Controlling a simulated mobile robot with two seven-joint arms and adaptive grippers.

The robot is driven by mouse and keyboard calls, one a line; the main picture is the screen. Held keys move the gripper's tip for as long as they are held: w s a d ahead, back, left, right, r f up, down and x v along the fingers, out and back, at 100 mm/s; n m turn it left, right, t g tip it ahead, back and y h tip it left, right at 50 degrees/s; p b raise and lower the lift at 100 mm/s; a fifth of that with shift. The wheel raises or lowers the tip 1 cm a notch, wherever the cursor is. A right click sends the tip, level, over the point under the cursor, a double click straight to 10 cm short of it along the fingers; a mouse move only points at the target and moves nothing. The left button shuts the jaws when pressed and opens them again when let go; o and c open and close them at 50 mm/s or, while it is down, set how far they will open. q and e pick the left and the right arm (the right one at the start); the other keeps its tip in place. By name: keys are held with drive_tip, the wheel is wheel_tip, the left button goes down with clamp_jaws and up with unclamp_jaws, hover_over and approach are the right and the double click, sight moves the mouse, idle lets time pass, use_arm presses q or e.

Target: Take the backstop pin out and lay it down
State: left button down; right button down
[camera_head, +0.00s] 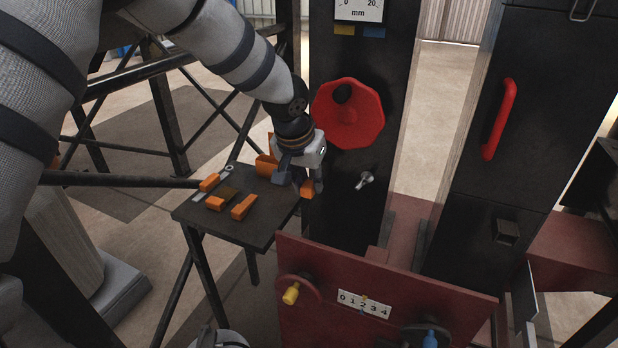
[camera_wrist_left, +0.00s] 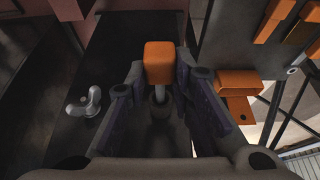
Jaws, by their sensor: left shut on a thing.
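The backstop pin has a block-shaped orange head (camera_wrist_left: 160,62) and a short grey shank. In the left wrist view it stands between my two fingers, with a dark round collar at the foot of the shank. Its orange head shows in the head view (camera_head: 307,188) beside the dark press column. My left gripper (camera_head: 302,182) is shut on the pin, next to the column and over the small table's right end. I cannot tell how deep the shank sits in the collar.
The small dark table (camera_head: 262,222) carries several orange-handled tools (camera_head: 243,207); its front right is bare. An orange holder (camera_wrist_left: 238,82) is close by my fingers. A wing nut (camera_head: 364,181), red handwheel (camera_head: 365,128) and dark red panel (camera_head: 300,262) are to the right.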

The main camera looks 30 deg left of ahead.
use_arm(q)
drive_tip(key=shift+s+r+p, duration=0.15)
drive_tip(key=shift+s+p, duration=0.15)
drive_tip(key=shift+s, duration=0.2)
drive_tip(key=shift+s, duration=0.15)
drive_tip(key=s, duration=0.3)
drive_tip(key=shift+d, duration=0.1)
idle(0.4)
